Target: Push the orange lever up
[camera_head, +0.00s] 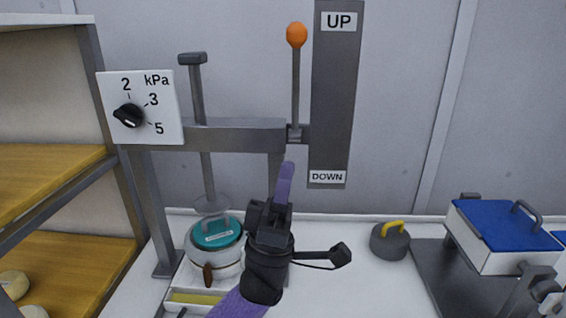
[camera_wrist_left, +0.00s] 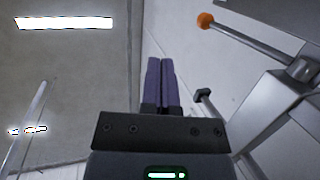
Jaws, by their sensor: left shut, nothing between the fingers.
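The orange lever (camera_head: 297,36) has an orange ball on a grey rod. In the head view its rod stands upright, with the ball level with the UP label (camera_head: 339,21) on the dark plate. It also shows in the left wrist view (camera_wrist_left: 205,20) at the upper right. My left gripper (camera_head: 286,166) points up, below the lever's pivot in the head view. It is shut and empty, its purple fingers together in the left wrist view (camera_wrist_left: 160,62). The fingers are apart from the ball. The DOWN label (camera_head: 327,177) is at the plate's bottom. My right gripper is not in view.
A grey frame carries a white kPa dial (camera_head: 141,108) and a vertical press rod (camera_head: 197,90). A teal-lidded pot (camera_head: 215,240) stands under it. A grey weight with a yellow handle (camera_head: 390,240) and a blue-lidded box (camera_head: 505,232) are at right. Wooden shelves (camera_head: 50,170) stand left.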

